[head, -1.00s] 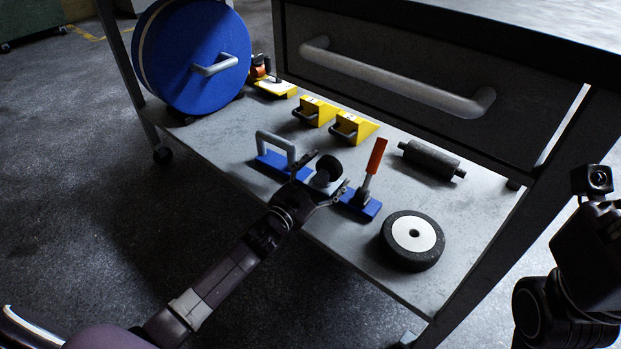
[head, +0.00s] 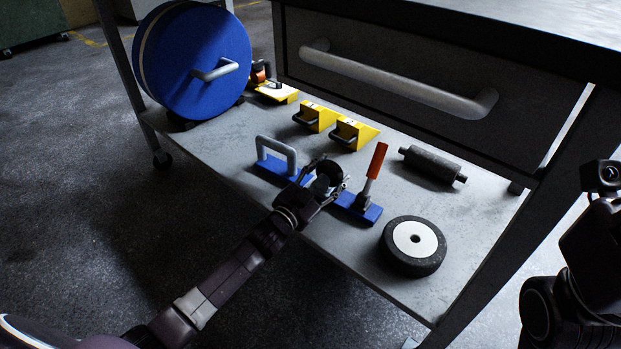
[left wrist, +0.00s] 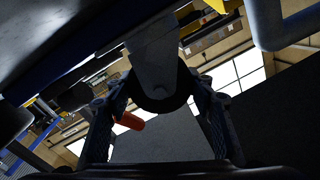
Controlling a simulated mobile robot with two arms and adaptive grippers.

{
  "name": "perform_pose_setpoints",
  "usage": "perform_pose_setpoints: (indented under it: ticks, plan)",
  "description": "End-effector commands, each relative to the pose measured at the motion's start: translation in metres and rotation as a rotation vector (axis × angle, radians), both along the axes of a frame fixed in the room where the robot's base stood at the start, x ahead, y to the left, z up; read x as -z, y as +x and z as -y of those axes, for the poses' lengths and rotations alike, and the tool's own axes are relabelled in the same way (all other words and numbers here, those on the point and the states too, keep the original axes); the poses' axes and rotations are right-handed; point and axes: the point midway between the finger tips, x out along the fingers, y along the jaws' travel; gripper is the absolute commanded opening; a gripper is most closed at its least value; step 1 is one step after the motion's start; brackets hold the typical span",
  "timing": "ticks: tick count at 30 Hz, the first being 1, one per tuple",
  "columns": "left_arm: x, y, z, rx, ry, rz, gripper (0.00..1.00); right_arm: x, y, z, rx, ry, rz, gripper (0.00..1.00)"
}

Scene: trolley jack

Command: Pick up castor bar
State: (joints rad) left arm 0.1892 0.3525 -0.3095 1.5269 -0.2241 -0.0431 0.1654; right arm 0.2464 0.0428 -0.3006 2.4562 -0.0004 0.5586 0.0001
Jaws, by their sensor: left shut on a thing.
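The castor bar (head: 268,168) is a blue bar on the lower shelf, with a grey loop handle at its left part, a dark castor wheel in the middle and a red-handled lever at its right part. My left gripper (head: 322,186) is at the middle, shut on the castor. In the left wrist view its fingers (left wrist: 155,102) stand on both sides of the castor's grey fork (left wrist: 153,60). The blue bar (left wrist: 62,76) and the orange-red handle (left wrist: 130,121) also show there. The gripper hides part of the bar's middle. My right arm shows at the right edge, its fingers unseen.
On the shelf (head: 220,150) are a blue drum (head: 190,65), two yellow wedges (head: 352,132), a dark roller (head: 432,164) and a black wheel with a white hub (head: 413,245). A drawer with a thick handle (head: 400,82) overhangs the back. Open floor lies in front.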

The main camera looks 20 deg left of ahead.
Motion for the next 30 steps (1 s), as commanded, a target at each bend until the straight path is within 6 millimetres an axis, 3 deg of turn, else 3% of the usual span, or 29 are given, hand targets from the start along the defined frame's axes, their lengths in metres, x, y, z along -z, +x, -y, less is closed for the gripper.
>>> perform_pose_setpoints:
  ticks: [17, 23, 30]
  plan:
    - [-0.014, 0.001, 0.001, 0.003, 0.0, 0.012, 0.0, -0.004, -0.001, 0.001, -0.002, 0.003, 0.002, 0.4]
    - [-0.035, 0.001, 0.001, 0.003, 0.0, 0.013, 0.0, 0.004, 0.01, 0.002, -0.001, 0.002, -0.054, 0.4]
    - [-0.073, 0.001, 0.001, 0.003, 0.001, 0.015, 0.0, 0.013, 0.02, 0.004, -0.006, 0.008, -0.13, 0.4]
